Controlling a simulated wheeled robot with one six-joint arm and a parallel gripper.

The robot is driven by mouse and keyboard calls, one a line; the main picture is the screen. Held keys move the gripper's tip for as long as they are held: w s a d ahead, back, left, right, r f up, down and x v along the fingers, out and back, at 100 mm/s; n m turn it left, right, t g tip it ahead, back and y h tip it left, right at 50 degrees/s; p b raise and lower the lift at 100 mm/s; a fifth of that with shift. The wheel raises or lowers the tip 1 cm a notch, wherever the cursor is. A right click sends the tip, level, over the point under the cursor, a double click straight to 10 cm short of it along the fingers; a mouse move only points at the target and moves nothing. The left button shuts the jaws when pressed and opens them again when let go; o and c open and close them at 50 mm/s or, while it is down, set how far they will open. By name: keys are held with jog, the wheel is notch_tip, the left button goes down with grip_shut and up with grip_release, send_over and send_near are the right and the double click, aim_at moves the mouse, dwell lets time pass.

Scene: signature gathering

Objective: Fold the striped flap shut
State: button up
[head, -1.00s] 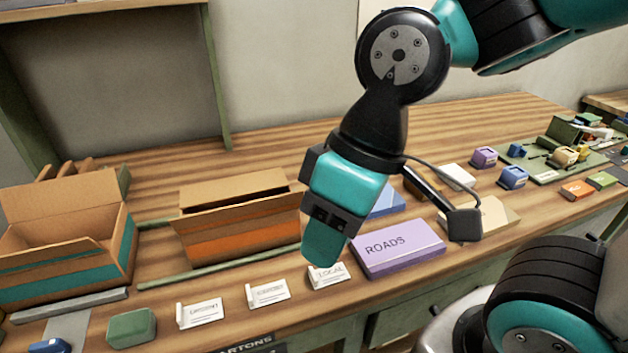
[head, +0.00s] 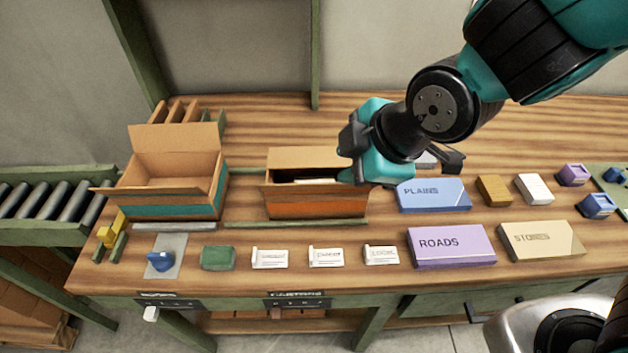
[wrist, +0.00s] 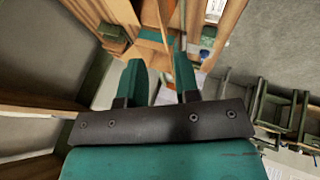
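The middle carton (head: 316,206) is brown with an orange band. Its back flap (head: 302,158) stands up and its top is at least partly open, with something pale inside. The left carton (head: 175,206) has a teal band; its back flap (head: 176,139) stands up and its side flaps spread outward. I cannot make out stripes on any flap. My gripper (head: 352,177) is at the right end of the middle carton; contact is unclear. In the wrist view its two teal fingers (wrist: 160,78) are apart with nothing clearly held. My arm hides the carton's back right corner.
A blue PLAINS box (head: 434,197), purple ROADS box (head: 452,249) and tan box (head: 540,241) stand to the right. Several white cards (head: 326,257) and a green block (head: 217,258) line the front. A roller conveyor (head: 45,200) is at left.

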aim_at(319, 184)
jog(key=p+x, duration=0.1)
jog(key=x, duration=1.2)
jog(key=shift+a+f, duration=0.2)
jog(key=shift+f, duration=0.05)
jog(key=shift+c, duration=0.4)
grip_shut()
